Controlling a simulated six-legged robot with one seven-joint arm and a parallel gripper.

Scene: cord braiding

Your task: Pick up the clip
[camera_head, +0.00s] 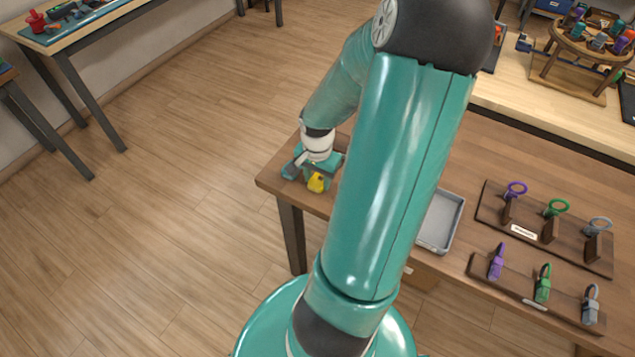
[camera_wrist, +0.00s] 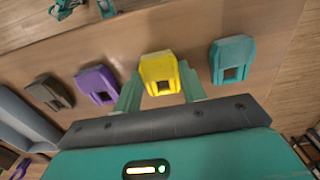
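A yellow clip (camera_wrist: 160,73) lies between the two teal fingers of my gripper (camera_wrist: 160,84) in the wrist view. One finger stands at each side of the clip, very close to it; any contact is hard to tell. The gripper looks open around the clip. In the head view the yellow clip (camera_head: 317,182) shows just below my gripper (camera_head: 318,168), at the left end of the brown table. The fingertips are mostly hidden there.
A teal clip (camera_wrist: 232,60) lies right of the yellow one; a purple clip (camera_wrist: 97,85) and a dark brown clip (camera_wrist: 48,92) lie left. A grey tray (camera_head: 440,222) and boards with rings and carabiners (camera_head: 545,228) stand further right on the table.

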